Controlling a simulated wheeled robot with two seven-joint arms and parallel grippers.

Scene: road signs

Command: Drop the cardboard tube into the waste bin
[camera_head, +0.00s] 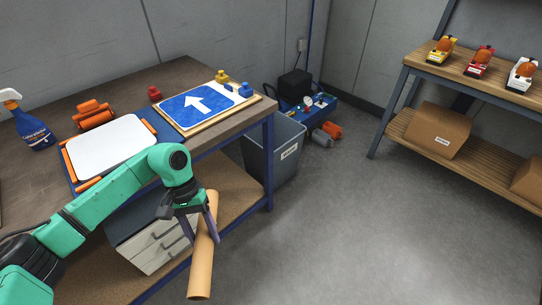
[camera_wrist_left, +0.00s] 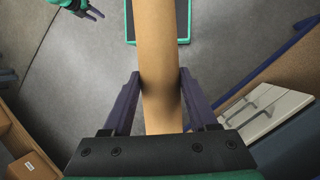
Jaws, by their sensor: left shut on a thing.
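The cardboard tube (camera_head: 202,258) is a long tan cylinder, held tilted in front of the workbench. My left gripper (camera_head: 203,222) is shut on it near its upper part. In the left wrist view the tube (camera_wrist_left: 160,60) runs between the two fingers of the left gripper (camera_wrist_left: 160,88), which press on its sides. The waste bin (camera_head: 274,148) is a grey open-topped bin with a white label, standing on the floor beyond the bench's right end. The tube is in front of the bin and apart from it. My right gripper (camera_wrist_left: 88,12) shows at the top left of the left wrist view, its fingers apart.
The workbench (camera_head: 190,75) holds a blue arrow sign (camera_head: 197,104), a white board (camera_head: 108,146) and a spray bottle (camera_head: 27,122). A drawer unit (camera_head: 152,243) sits below. A blue toolbox (camera_head: 318,106) stands behind the bin. The floor to the right is clear.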

